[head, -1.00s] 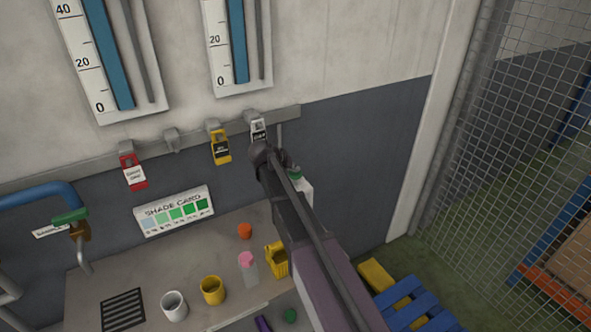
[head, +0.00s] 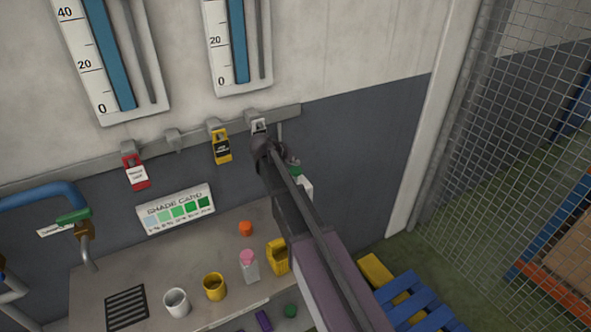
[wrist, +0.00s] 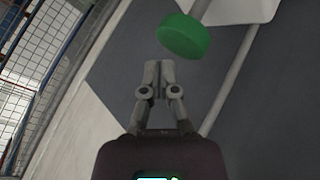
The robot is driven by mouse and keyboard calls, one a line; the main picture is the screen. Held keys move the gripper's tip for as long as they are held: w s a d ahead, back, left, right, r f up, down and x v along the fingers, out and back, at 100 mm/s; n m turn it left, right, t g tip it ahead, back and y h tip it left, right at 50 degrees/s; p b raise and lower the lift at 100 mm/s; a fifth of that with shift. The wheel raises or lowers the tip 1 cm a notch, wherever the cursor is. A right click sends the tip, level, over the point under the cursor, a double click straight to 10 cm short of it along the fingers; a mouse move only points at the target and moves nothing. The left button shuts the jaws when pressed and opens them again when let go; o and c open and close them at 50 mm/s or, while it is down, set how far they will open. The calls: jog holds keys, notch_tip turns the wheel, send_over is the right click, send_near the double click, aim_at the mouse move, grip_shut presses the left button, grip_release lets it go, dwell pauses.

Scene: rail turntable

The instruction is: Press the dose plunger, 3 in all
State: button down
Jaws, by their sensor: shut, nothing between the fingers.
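A round green plunger cap (wrist: 184,36) on a grey stem shows at the top of the wrist view, joined to a pale body above it. My gripper (wrist: 159,66) is shut and empty. In the picture its fingertips are just below and left of the cap, with a visible gap. In the head view a small green part (head: 295,172) and a white body (head: 305,187) peek out beside my arm. I take these to be the same dispenser. My arm hides the rest of it and my fingertips there.
The bench (head: 95,265) holds a white cup (head: 176,302), a yellow cup (head: 214,287), a pink-capped bottle (head: 249,268) and a yellow container (head: 278,257). Tags hang on a wall rail (head: 80,165). A mesh fence (head: 500,130) and a blue pallet (head: 415,300) are at right.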

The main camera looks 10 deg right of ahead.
aim_at(295, 170)
jog(key=shift+r+p, duration=2.3)
jog(key=shift+r, duration=0.15)
jog(key=shift+s+f, duration=0.1)
jog(key=s+f+n+g+y+b, duration=0.1)
jog(key=s+f+y+b, duration=0.3)
jog(key=s+f, duration=0.4)
jog(key=s+f+n+g+y+b, duration=0.2)
jog(key=s+f+b, duration=0.4)
jog(key=s, duration=1.4)
notch_tip(295, 170, down, 2)
jog(key=shift+s+f+g+y+b, duration=0.1)
jog(key=shift+s+g+y+b, duration=0.3)
jog(key=shift+g+y, duration=0.5)
jog(key=shift+w, duration=0.1)
